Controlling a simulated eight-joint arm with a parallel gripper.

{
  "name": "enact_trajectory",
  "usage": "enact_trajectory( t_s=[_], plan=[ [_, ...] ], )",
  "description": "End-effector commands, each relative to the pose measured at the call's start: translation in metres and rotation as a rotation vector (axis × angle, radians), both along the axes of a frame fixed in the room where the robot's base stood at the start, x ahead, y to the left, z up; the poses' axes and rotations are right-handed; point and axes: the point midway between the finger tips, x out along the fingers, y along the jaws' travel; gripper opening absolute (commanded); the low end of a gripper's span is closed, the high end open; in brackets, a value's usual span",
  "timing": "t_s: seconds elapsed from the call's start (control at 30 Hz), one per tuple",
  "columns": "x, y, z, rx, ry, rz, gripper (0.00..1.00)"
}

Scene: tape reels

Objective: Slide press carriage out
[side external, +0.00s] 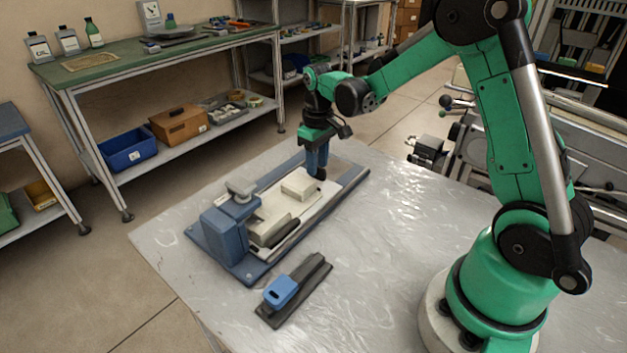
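The press has a blue base plate (350,186) on the grey table, with a blue upright housing (226,235) and a grey-topped head at its near-left end. A pale carriage (268,207) lies along the base, running from under the head towards the far right. A cream block (297,184) sits on it. My gripper (319,172) points down at the carriage's far-right end, beside the cream block. A dark piece shows at its fingertips; I cannot tell whether it is a fingertip or a handle. The finger gap is too small to make out.
A black tool with a blue top (281,291) lies on the table (390,260) in front of the press. The table to the right of the press is clear up to my base. A green-topped bench (120,70) stands behind, apart from the table.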

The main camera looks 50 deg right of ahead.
Motion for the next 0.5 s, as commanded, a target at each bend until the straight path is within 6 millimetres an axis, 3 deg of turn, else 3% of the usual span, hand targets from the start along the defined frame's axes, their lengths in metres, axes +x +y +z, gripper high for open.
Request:
enact_trajectory(
  t_s=[0.17,0.43,0.5],
  plan=[
    [0.000,0.000,-0.016,0.000,-0.001,0.000,0.34],
    [0.000,0.000,-0.017,0.000,-0.001,0.000,0.34],
    [0.000,0.000,-0.017,0.000,-0.001,0.000,0.14]
  ],
)
